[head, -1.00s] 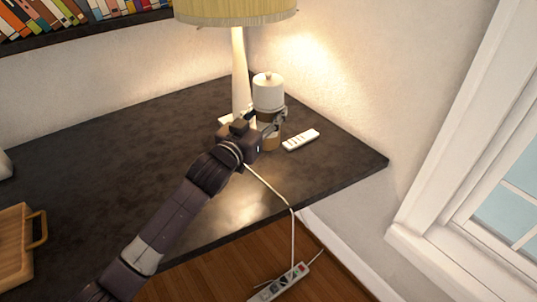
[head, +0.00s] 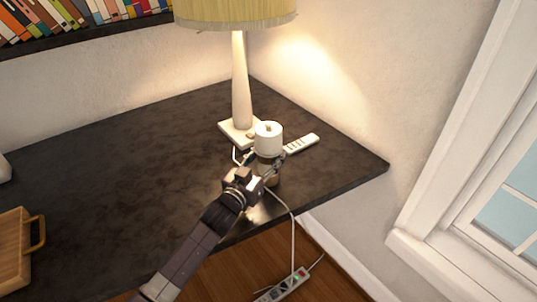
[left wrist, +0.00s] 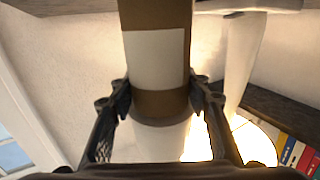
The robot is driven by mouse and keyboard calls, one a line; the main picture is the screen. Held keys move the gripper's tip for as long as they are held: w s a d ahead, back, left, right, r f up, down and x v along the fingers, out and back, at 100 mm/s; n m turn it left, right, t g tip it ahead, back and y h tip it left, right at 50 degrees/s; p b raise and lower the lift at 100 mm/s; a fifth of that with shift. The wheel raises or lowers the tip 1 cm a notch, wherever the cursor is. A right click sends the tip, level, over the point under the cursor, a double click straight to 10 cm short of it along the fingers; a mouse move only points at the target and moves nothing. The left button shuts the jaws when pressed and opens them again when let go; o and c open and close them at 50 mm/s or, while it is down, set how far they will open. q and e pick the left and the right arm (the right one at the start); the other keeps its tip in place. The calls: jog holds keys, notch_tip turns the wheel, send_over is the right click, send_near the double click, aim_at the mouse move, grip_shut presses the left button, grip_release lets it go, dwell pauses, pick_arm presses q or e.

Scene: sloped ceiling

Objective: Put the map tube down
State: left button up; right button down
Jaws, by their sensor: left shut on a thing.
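The map tube (head: 268,137) is brown with a white cap and stands roughly upright over the right part of the dark tabletop, in front of the lamp. My left gripper (head: 269,172) is shut around its lower part. In the left wrist view the tube (left wrist: 157,60) shows its brown wall and a white label between the two fingers (left wrist: 160,98). The tube's lower end is partly hidden by the gripper, and I cannot tell whether it touches the tabletop. My right gripper is not in view.
The lamp (head: 241,85) stands just behind the tube, its cord running over the front edge. A white remote (head: 303,144) lies to the right. A wooden box (head: 14,262) is at the far left. The left and middle tabletop (head: 130,165) is clear.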

pick_arm(q)
jog(key=shift+f, duration=0.15)
jog(key=o, duration=1.2)
jog(key=shift+c, duration=0.2)
jog(key=shift+s+a, duration=0.1)
jog(key=shift+s, duration=0.05)
jog(key=v, duration=1.1)
jog(key=shift+s, duration=0.35)
jog(key=shift+a, duration=0.15)
